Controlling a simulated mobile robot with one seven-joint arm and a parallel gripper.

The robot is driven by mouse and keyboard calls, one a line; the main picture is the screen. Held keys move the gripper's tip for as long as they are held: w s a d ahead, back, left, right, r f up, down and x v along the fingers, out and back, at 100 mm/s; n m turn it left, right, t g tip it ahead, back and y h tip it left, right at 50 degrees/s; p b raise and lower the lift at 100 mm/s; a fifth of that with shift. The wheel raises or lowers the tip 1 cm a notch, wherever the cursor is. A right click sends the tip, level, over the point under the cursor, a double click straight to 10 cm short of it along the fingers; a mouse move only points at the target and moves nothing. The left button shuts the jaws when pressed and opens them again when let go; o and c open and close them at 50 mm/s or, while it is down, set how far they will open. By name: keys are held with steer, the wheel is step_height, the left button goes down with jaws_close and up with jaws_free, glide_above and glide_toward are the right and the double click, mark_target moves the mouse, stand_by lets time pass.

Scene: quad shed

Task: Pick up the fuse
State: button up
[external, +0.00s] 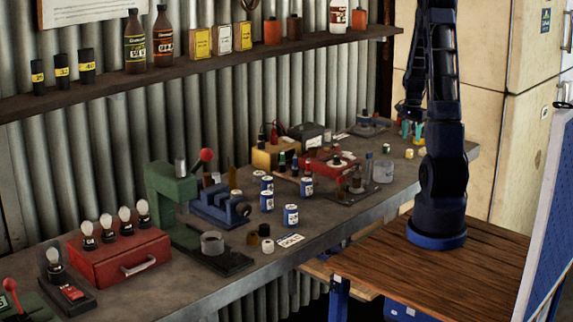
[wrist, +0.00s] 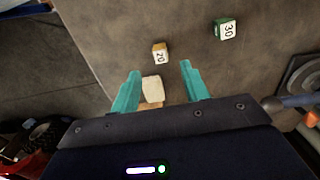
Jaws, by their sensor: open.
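A small cream-topped block with a tan-orange side (wrist: 152,89), which looks like a fuse, lies on the bench between my fingers in the wrist view. My gripper (wrist: 159,68) is open around it, with teal fingers apart on its left and right; a clear gap shows on the right. The block's lower edge is partly hidden by my gripper body. Two similar blocks lie beyond the fingertips: a yellow one marked 20 (wrist: 160,54) and a green one marked 30 (wrist: 226,30). In the external view my gripper (external: 411,134) is low over the far right of the bench.
The grey bench (external: 330,222) holds several blue-white cans, a red-based device (external: 331,162), a clear cup (external: 383,171) and a green press (external: 172,190) left of my arm. In the wrist view a dark object (wrist: 302,80) lies at right; the bench edge runs along the left.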

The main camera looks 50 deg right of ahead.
mark_target(410, 150)
steer(key=shift+f, duration=3.6)
steer(key=shift+c, duration=0.4)
jaws_close()
